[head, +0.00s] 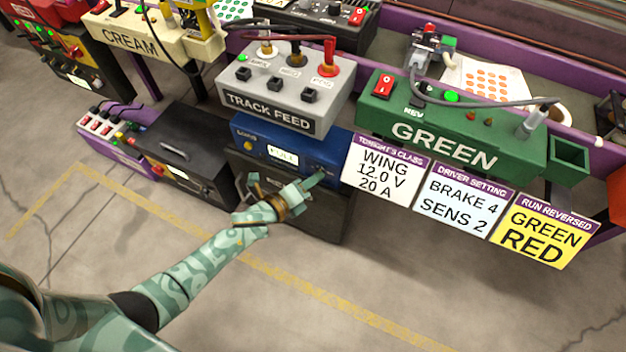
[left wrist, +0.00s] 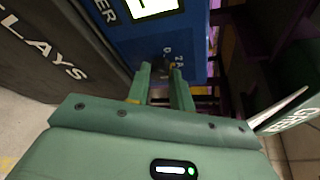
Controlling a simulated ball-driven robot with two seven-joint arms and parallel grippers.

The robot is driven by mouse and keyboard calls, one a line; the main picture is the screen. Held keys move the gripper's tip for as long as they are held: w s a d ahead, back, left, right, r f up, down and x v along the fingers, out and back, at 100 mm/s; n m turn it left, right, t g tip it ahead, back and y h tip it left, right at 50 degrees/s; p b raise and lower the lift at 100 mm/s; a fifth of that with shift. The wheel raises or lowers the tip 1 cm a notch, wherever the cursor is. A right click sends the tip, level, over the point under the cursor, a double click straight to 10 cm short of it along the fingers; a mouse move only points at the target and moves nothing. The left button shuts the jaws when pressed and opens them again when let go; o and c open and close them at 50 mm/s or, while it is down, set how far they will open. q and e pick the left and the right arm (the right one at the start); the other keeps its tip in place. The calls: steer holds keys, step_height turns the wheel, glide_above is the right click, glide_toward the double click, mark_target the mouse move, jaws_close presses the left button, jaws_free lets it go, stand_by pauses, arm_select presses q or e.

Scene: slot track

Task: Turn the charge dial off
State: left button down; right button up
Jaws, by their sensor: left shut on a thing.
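The blue charger box (head: 258,136) with a lit display sits under the grey TRACK FEED box; its front also shows in the left wrist view (left wrist: 133,45). My left gripper (head: 318,178) is at the lower right of its front face. In the left wrist view its two fingers (left wrist: 161,74) are shut on a small dark dial (left wrist: 160,62) beside partly hidden white lettering. The fingers cover most of the dial, so I cannot read its setting. My right gripper is not in view.
The grey TRACK FEED box (head: 285,85) stands above the charger, and the GREEN controller (head: 450,135) to its right. Signs hang beside the charger, the WING sign (head: 382,172) nearest. A black case (head: 185,150) is at the left. The floor in front is clear.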

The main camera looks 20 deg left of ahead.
arm_select(q)
steer(key=n+t+b, duration=0.1)
steer(key=n, duration=0.3)
steer(key=f+n+t+h+b, duration=0.1)
steer(key=n+b, duration=0.1)
steer(key=n, duration=0.2)
steer(key=n+t+b, duration=0.2)
steer(key=n, duration=0.1)
steer(key=shift+a+f+n+h, duration=0.1)
steer(key=shift+f+n+h, duration=0.05)
steer(key=shift+n+h, duration=0.25)
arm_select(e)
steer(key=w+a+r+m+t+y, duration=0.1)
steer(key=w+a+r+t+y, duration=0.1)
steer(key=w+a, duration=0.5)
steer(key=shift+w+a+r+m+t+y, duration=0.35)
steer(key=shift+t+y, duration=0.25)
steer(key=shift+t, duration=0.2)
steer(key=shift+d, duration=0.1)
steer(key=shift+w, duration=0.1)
arm_select(q)
steer(key=c, duration=1.2)
jaws_free()
steer(key=shift+c, duration=0.2)
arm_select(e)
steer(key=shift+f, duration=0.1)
